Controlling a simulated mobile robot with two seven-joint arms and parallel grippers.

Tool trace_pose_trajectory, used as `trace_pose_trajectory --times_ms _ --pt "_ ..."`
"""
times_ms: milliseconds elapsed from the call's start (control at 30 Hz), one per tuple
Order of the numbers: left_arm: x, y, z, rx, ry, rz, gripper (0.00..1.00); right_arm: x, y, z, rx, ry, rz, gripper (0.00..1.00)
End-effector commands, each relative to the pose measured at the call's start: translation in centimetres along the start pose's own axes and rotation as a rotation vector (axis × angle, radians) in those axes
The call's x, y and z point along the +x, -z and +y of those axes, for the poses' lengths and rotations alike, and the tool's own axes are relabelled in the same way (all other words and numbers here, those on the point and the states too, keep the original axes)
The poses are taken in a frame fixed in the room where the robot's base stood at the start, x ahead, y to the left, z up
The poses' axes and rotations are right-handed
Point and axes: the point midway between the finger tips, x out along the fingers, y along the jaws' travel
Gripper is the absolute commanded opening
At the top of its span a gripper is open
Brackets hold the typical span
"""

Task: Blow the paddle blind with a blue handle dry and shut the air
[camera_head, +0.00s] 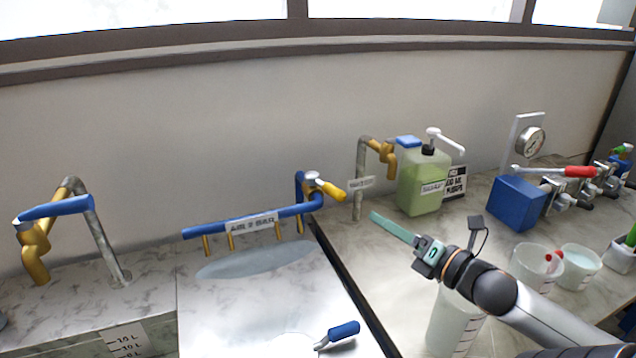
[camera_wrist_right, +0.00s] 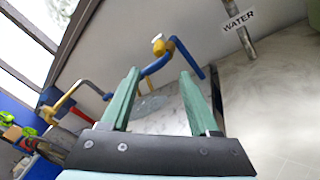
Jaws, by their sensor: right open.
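The paddle blind's blue handle (camera_head: 343,330) lies on the pale surface at the bottom of the head view; its disc is hard to make out. The blue air pipe (camera_head: 205,231) with several brass nozzles runs along the back, labelled as air. At its right end is a valve with a yellow lever (camera_head: 332,191) and a white top; the valve also shows between my fingers in the right wrist view (camera_wrist_right: 158,46). My right gripper (camera_head: 374,215) is open and empty, in the air right of the valve; it also shows in the wrist view (camera_wrist_right: 159,76). My left gripper is not in view.
A standpipe labelled water (camera_head: 358,200) with a brass tap is just behind my right gripper. A green-liquid canister (camera_head: 422,185), blue box (camera_head: 517,203) and white buckets (camera_head: 579,267) stand rightward. A grey-blue oval (camera_head: 255,260) lies under the nozzles. Another tap (camera_head: 38,245) is left.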

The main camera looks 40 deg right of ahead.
Motion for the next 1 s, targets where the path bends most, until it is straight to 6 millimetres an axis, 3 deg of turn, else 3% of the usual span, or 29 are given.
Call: trace_pose_trajectory --times_ms 267,1000 --pt "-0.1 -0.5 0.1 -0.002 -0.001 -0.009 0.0 0.8 0.0 0.0 0.002 -0.001 -0.002 0.61" --pt "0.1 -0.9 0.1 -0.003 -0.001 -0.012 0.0 10.1 -0.1 0.1 0.0 -0.003 -0.002 0.61"
